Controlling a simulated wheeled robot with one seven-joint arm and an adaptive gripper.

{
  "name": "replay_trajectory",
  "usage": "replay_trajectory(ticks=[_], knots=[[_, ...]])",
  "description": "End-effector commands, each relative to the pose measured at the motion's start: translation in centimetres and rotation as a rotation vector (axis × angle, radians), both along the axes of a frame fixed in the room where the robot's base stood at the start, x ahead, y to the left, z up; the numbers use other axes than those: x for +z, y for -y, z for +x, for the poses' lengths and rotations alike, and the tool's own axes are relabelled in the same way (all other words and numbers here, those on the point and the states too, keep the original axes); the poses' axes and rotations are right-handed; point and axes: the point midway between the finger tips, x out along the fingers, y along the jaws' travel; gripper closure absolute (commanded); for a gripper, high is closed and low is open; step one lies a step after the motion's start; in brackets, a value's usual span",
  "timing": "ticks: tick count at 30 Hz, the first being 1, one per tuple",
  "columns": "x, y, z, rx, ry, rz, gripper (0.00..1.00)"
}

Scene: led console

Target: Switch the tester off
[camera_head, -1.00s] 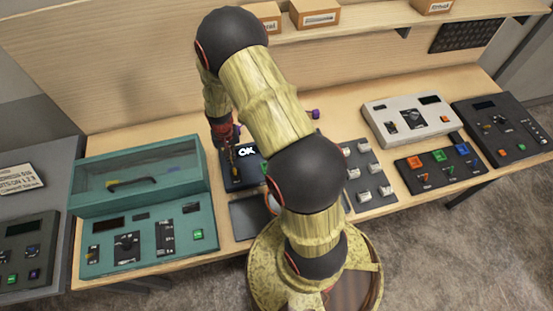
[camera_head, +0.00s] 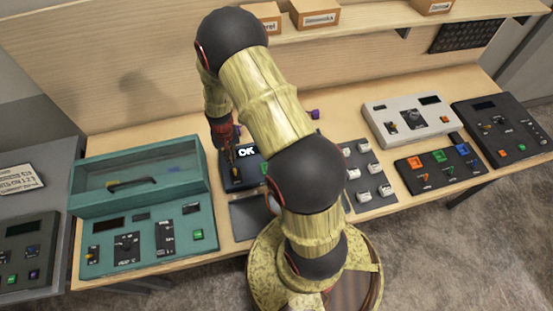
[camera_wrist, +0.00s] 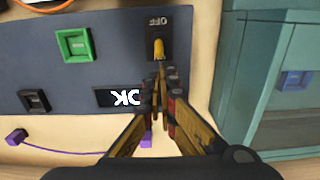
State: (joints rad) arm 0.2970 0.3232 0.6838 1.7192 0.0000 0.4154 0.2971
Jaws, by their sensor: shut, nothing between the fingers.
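The tester (camera_head: 240,184) is a dark box on the bench, partly hidden behind my arm in the head view. Its lit display (camera_head: 247,152) reads OK; in the wrist view it is upside down and partly covered. The wrist view shows the tester's dark panel (camera_wrist: 110,55) with a yellow switch lever (camera_wrist: 158,48) beside an upside-down OFF label. My gripper (camera_wrist: 164,72) is shut and empty, its fingertips right at the lever. Contact cannot be told, and the lever's base is hidden. In the head view my gripper (camera_head: 234,160) is over the tester's left part.
The tester panel also has a green button (camera_wrist: 75,45) and a black switch (camera_wrist: 34,101). A panel of white switches (camera_head: 370,180) is on the right, with more consoles beyond.

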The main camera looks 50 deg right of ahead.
Motion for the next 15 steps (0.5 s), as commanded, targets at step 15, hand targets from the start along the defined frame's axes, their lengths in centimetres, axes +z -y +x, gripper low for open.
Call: replay_trajectory(ticks=[15], knots=[[-1.2, 0.0, 0.0, 0.0, 0.0, 0.0, 1.0]])
